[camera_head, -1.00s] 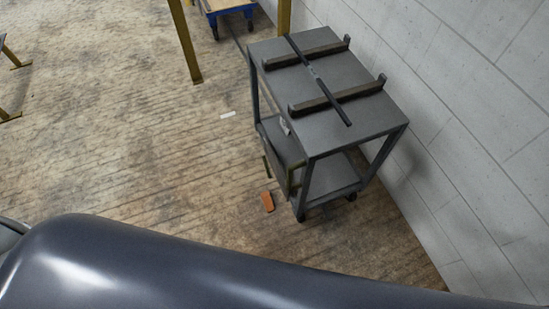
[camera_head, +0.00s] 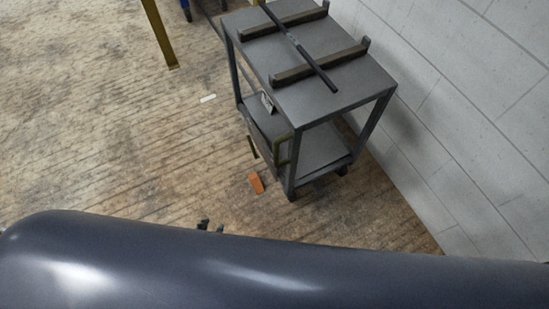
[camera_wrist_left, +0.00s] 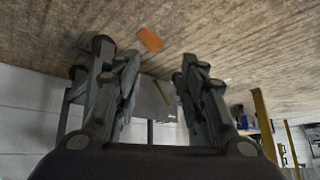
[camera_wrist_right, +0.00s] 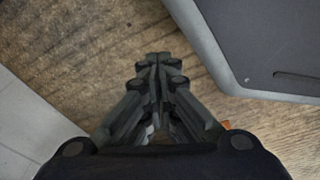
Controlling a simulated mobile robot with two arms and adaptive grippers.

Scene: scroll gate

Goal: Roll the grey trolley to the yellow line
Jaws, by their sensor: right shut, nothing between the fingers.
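The grey trolley (camera_head: 307,104) stands upright beside the wall in the head view, with two raised bars and a long dark rod across its top. A yellow-green upright handle (camera_head: 276,150) is at its near left corner. My left gripper (camera_head: 211,226) shows only as dark fingertips above my arm, left of the trolley and apart from it. In the left wrist view the left gripper (camera_wrist_left: 158,65) is open and empty, with the trolley (camera_wrist_left: 152,103) beyond its fingers. My right gripper (camera_wrist_right: 158,58) is shut and empty above the floor. I cannot make out a yellow line.
An orange piece (camera_head: 257,183) lies on the floor by the trolley's near end. A white strip (camera_head: 208,98) lies farther left. A yellow post (camera_head: 160,35) stands at the back left. The pale block wall (camera_head: 455,110) bounds the right. The floor left of the trolley is mostly clear.

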